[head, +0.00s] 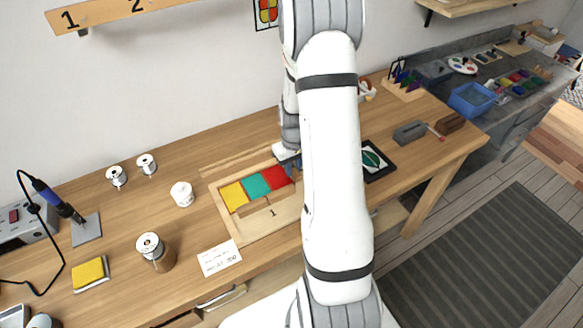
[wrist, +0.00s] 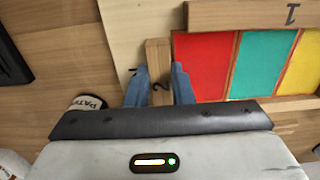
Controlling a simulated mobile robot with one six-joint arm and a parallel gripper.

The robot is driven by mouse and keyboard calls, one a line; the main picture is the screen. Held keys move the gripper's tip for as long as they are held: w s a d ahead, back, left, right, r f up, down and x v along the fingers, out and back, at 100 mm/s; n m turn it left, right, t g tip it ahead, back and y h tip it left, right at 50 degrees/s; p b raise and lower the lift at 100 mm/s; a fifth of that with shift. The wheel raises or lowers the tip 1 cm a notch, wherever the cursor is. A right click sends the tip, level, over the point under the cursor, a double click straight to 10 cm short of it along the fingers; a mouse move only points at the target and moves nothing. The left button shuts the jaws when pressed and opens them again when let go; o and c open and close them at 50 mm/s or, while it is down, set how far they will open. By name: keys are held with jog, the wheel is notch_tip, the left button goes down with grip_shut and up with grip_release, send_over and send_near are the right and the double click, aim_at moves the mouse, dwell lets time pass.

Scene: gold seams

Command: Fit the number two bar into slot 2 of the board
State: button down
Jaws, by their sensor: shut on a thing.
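The number two bar (wrist: 157,55) is a narrow wooden strip with a dark 2 on it. In the wrist view, my gripper (wrist: 159,78) has its blue fingers shut on both sides of it. The bar lies over the pale board (wrist: 120,25), beside the red panel's left edge. I cannot tell whether it is in slot 2 or just above it. The board (head: 238,232) holds yellow, teal and red panels in the head view. A bar marked 1 (wrist: 245,14) runs along the panels. In the head view my arm hides most of the gripper and the bar.
A paper card (head: 219,257) lies at the board's front edge. White spools (head: 182,194), a jar (head: 154,250) and a soldering iron (head: 58,199) stand to the left. A dark framed piece (head: 373,160) lies right of my arm.

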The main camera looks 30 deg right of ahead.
jog(key=c, duration=0.7)
grip_release()
jog(key=shift+r, duration=0.15)
jog(key=shift+r+p, duration=2.05)
jog(key=shift+r, duration=1.35)
